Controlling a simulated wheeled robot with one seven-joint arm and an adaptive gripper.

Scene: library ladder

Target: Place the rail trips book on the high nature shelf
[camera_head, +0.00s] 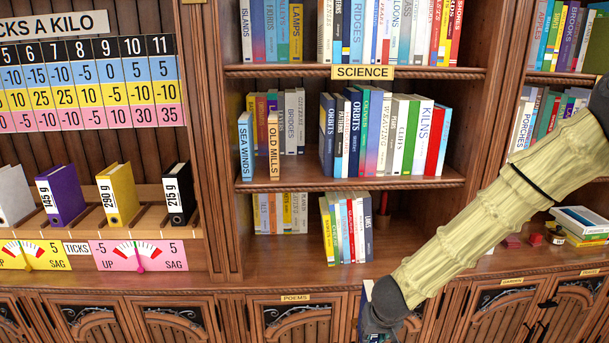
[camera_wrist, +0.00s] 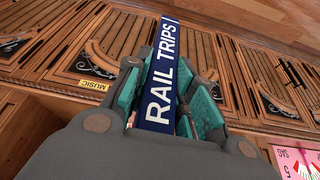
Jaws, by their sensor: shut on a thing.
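The rail trips book (camera_wrist: 161,82) is dark blue with white letters on its spine, in the wrist view. My gripper (camera_wrist: 164,100) is shut on it, with a teal-padded finger on each side. In the head view my gripper (camera_head: 382,318) is low in front of the lower cabinets, and the book is mostly hidden there. No shelf labelled nature can be read in either view.
A bookcase bay labelled Science (camera_head: 363,72) holds several books, with Sea Winds (camera_head: 246,147) and Old Mills (camera_head: 274,147) at the front of its middle shelf. Left stands a weighing display with binders (camera_head: 118,195). A Poems label (camera_head: 295,298) marks a lower cabinet.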

